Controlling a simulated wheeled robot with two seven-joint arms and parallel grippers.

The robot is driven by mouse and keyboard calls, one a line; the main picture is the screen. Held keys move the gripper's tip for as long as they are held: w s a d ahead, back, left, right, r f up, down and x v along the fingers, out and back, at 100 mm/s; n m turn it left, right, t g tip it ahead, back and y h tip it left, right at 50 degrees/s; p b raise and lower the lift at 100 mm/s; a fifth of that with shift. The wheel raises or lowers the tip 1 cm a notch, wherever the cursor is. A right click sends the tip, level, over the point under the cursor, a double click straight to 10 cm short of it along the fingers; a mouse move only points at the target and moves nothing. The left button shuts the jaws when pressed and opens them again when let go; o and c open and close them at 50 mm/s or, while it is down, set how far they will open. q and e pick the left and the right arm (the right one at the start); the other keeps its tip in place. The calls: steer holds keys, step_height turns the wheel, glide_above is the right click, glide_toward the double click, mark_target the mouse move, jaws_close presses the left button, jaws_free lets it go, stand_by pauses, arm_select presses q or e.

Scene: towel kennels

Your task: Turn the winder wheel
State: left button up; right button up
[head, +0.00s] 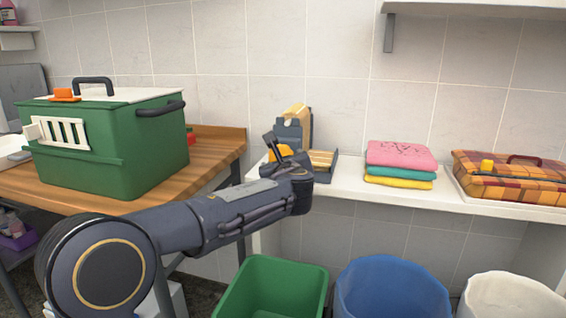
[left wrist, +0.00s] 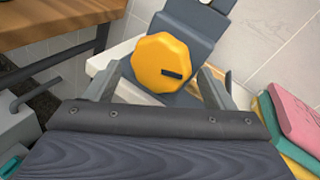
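The winder wheel is an orange-yellow knob with many flat sides and a dark slot (left wrist: 155,52). It is on the front of a dark grey winder (left wrist: 200,22) on the white shelf. In the head view the wheel (head: 281,152) is partly hidden by my left gripper, and the winder (head: 292,130) carries a tan roll. My left gripper (left wrist: 160,84) is open, its fingers apart on either side of the wheel in the picture. I cannot tell whether they touch it. It also shows in the head view (head: 284,157). My right gripper is not in view.
Folded pink, teal and yellow towels (head: 400,163) and a plaid case (head: 515,176) sit to the right on the shelf (head: 350,186). A green kennel (head: 105,150) stands on the wooden table (head: 215,150) at left. Green (head: 272,285), blue (head: 392,288) and white bins stand below.

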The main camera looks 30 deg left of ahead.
arm_select(q)
steer(key=p+v, duration=0.1)
steer(key=v, duration=0.7)
steer(key=shift+w, duration=0.1)
stand_by(0.4)
